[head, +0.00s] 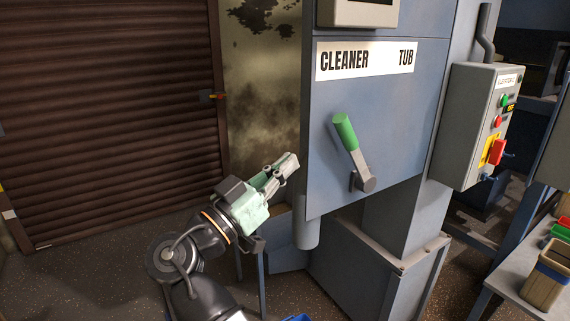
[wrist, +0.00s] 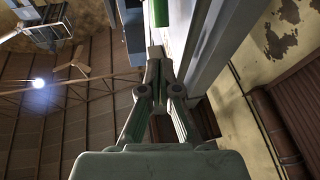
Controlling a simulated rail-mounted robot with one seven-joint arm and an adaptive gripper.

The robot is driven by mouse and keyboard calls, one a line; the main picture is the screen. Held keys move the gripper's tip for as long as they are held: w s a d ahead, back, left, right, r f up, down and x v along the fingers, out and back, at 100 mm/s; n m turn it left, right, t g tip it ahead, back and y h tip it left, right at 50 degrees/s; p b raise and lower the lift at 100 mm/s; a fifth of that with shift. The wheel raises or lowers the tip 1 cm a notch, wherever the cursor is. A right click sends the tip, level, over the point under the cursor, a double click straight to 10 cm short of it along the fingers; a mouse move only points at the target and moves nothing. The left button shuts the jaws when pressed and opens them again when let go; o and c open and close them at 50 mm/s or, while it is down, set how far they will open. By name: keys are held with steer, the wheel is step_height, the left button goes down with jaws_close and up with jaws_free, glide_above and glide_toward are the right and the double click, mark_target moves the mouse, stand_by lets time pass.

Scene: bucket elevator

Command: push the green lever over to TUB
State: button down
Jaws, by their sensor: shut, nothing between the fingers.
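The green lever (head: 345,133) has a green grip on a grey metal arm and pivots on the blue-grey panel (head: 395,140). Its grip leans up and to the left, toward the CLEANER side of the label (head: 368,59); TUB is printed at the label's right end. My gripper (head: 293,160) is shut and empty, left of the lever and slightly below the grip, apart from it. In the wrist view my gripper (wrist: 155,52) shows closed fingers, and part of the green grip (wrist: 161,12) shows just beyond them at the top.
A grey control box (head: 480,125) with buttons and a red switch juts out at the right. A bench with small bins (head: 545,275) stands at the lower right. A brown roller shutter (head: 110,110) fills the left. The panel face right of the lever is clear.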

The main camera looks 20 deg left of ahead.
mark_target(335, 121)
steer(key=x, duration=1.1)
steer(key=shift+w+d+r+p, duration=0.1)
steer(key=shift+w+r+p, duration=0.1)
steer(key=shift+p, duration=0.2)
steer(key=shift+f, duration=0.1)
